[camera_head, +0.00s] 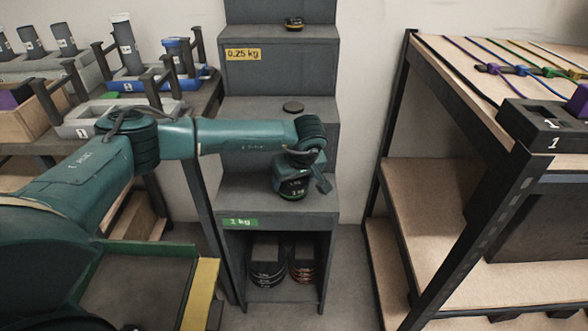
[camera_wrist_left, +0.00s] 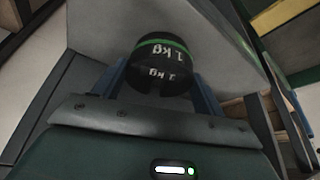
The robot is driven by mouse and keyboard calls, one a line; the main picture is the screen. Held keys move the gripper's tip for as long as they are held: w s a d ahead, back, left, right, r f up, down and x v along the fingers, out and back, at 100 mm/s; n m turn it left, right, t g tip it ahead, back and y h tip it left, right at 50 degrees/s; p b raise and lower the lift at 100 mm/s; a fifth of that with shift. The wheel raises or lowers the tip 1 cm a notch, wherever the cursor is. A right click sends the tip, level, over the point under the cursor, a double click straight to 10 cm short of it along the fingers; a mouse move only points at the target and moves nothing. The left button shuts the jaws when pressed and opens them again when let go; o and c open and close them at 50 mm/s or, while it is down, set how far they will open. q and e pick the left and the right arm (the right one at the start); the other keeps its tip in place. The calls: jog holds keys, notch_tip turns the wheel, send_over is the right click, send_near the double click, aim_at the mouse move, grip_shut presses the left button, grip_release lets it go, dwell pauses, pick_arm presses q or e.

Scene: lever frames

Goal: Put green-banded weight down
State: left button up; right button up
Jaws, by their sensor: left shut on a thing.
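The green-banded weight (camera_head: 292,192) is a black cylinder with a green band, under my left gripper in the head view. In the left wrist view the weight (camera_wrist_left: 163,68) shows "1 kg" lettering and sits between the two fingers of my left gripper (camera_wrist_left: 162,85). My left gripper (camera_head: 291,181) is shut on it, over the lowest step (camera_head: 240,205) of the grey stepped stand. That step has a green "1 kg" label (camera_head: 240,222) on its front. Whether the weight's underside touches the step cannot be told. My right gripper is not in view.
Black and copper-coloured discs (camera_head: 302,270) sit in the cubby below. A shelf rack (camera_head: 440,230) stands right; a table with holders (camera_head: 115,110) stands left.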

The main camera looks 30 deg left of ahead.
pick_arm(q)
jog(key=shift+w+f, duration=0.1)
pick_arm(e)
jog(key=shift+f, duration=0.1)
pick_arm(q)
jog(key=shift+f, duration=0.1)
jog(key=o, duration=1.8)
jog(key=shift+c, duration=0.2)
jog(key=shift+r, duration=0.25)
jog(key=p+v, duration=0.2)
jog(key=v, duration=0.9)
jog(key=shift+s+d+r, duration=0.15)
jog(key=shift+s+r, duration=0.15)
jog(key=shift+s, duration=0.05)
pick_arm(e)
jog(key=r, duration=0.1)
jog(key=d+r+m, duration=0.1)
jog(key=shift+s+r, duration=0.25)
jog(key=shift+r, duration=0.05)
